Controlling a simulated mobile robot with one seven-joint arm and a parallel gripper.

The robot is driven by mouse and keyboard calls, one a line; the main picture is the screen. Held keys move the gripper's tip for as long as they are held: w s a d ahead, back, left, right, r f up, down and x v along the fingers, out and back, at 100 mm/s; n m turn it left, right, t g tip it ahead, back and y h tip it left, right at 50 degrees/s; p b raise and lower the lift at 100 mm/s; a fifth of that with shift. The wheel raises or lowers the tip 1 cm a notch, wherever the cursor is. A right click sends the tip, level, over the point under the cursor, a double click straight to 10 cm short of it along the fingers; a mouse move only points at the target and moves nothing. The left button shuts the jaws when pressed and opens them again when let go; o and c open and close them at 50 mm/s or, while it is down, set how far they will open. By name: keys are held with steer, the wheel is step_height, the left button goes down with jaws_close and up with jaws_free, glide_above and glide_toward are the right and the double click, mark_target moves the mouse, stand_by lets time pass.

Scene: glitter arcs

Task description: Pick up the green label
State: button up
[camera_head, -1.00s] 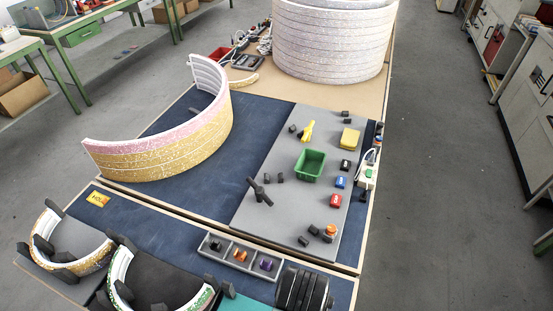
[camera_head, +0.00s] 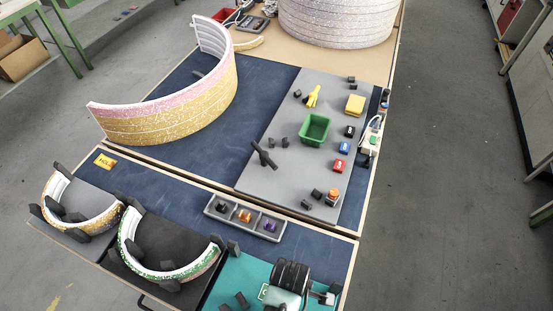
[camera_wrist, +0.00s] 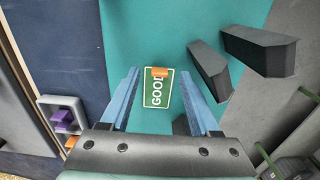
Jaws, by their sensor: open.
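The green label (camera_wrist: 156,92) reads "GOOD" in white and lies on a teal mat (camera_wrist: 140,30). A small orange tab sits on its upper end. In the wrist view my gripper (camera_wrist: 161,74) is open, its two blue fingers on either side of the label with clear gaps; nothing is held. How high the fingertips are above the mat I cannot tell. In the head view part of the label (camera_head: 263,292) shows at the bottom, beside the end of my arm, which hides the rest.
Black blocks (camera_wrist: 258,50) stand on the mat to the right of the label. A grey tray (camera_head: 216,208) holds black, orange and purple pieces. Two curved pieces (camera_head: 165,278) stand in black holders to the left. A yellow "HOLD" label (camera_head: 105,161) lies farther back.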

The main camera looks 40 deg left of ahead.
steer(key=shift+f, duration=0.45)
jaws_close()
steer(key=shift+r, duration=0.1)
step_height(320, 180, up, 14)
steer(key=p, duration=0.5)
stand_by(0.7)
